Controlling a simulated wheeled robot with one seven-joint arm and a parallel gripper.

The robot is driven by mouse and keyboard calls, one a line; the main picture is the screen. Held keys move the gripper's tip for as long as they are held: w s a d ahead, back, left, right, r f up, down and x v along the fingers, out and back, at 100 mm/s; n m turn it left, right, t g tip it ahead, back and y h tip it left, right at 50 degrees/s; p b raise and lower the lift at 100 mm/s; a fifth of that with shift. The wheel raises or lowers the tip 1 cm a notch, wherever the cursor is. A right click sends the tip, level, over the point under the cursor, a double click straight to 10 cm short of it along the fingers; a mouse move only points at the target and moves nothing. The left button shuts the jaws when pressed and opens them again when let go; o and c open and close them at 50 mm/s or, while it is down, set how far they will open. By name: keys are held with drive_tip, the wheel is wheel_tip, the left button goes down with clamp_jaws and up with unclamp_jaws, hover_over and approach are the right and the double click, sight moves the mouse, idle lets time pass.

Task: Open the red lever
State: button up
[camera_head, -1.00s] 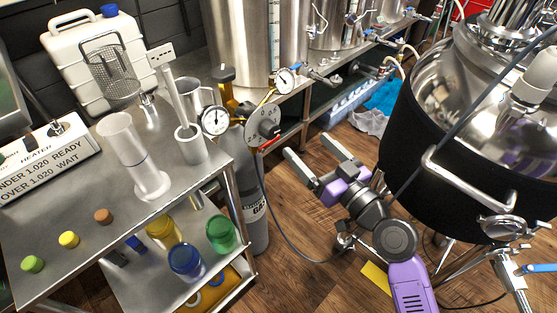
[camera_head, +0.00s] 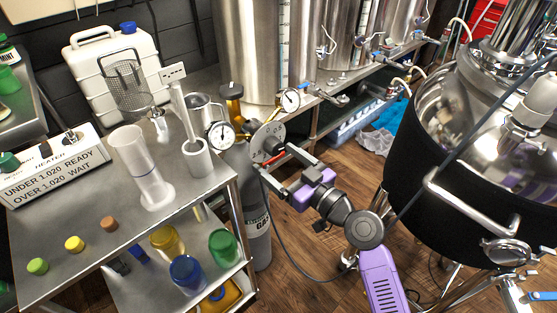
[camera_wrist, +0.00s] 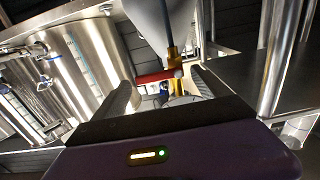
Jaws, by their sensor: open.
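The red lever (camera_head: 274,159) shows as a small red piece by the round dial disc (camera_head: 266,142) at the top of the gas cylinder (camera_head: 258,222). In the wrist view the red lever (camera_wrist: 153,77) runs sideways to a pale end beside a yellow brass fitting (camera_wrist: 174,62). My gripper (camera_head: 277,160) is open, with its fingertips close to the lever. In the wrist view my gripper (camera_wrist: 160,84) has a finger on each side of the lever's area, with nothing held. I cannot tell whether a finger touches the lever.
A steel cart (camera_head: 85,265) with a measuring cylinder (camera_head: 139,160) and jars stands left of the cylinder. A large black-jacketed kettle (camera_head: 430,170) stands to the right. Steel tanks (camera_head: 247,50) line the back shelf. A hose (camera_head: 281,242) hangs near the floor.

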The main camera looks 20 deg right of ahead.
drive_tip(key=shift+w, duration=0.15)
drive_tip(key=c, duration=1.4)
